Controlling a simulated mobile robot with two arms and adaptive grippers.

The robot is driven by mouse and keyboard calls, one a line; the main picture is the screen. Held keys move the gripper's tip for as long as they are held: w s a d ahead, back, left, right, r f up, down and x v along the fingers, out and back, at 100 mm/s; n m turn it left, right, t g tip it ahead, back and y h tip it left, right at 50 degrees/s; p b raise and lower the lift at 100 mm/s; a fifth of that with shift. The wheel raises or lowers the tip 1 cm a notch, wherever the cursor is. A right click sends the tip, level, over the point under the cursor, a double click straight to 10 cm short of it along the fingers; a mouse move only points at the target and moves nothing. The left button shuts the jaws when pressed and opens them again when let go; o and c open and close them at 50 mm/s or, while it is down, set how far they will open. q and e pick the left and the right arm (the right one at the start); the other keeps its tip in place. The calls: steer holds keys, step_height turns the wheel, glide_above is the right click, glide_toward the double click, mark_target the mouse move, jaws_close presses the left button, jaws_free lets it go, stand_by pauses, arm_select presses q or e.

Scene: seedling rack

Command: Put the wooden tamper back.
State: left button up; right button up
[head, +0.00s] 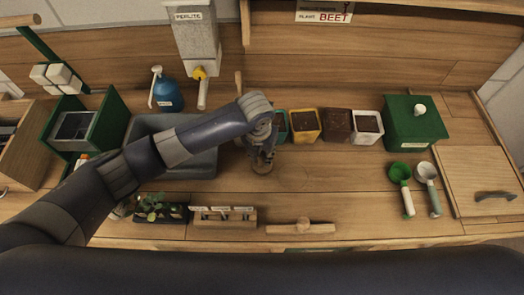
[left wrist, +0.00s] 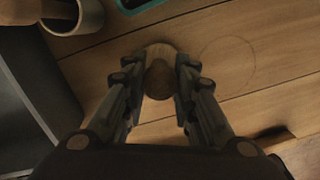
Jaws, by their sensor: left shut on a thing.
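My left gripper (head: 262,158) reaches over the middle of the bench, its fingers pointing down. In the left wrist view its fingers (left wrist: 160,85) are shut on the wooden tamper (left wrist: 159,79), a round brown piece with a paler disc showing behind it. The tamper's wooden base (head: 262,168) shows just below the fingers in the head view. I cannot tell whether it touches the bench. A faint ring mark (left wrist: 227,62) is on the bench right beside the tamper in the left wrist view. My right gripper is not in view.
Several square pots (head: 305,125) stand behind the gripper. A grey tray (head: 195,165) is to the left. Seedlings (head: 158,208), a label holder (head: 225,217) and a wooden bar (head: 300,227) line the front edge. Scoops (head: 402,180) lie right; bench between is clear.

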mark_target(260, 168)
arm_select(q)
steer(key=o, duration=0.9)
steer(key=shift+f, duration=0.1)
steer(key=shift+o, duration=0.2)
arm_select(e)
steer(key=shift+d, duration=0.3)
arm_select(q)
step_height(260, 168, up, 12)
steer(key=s+b, duration=0.1)
steer(key=b, duration=0.1)
steer(key=shift+s+a, duration=0.35)
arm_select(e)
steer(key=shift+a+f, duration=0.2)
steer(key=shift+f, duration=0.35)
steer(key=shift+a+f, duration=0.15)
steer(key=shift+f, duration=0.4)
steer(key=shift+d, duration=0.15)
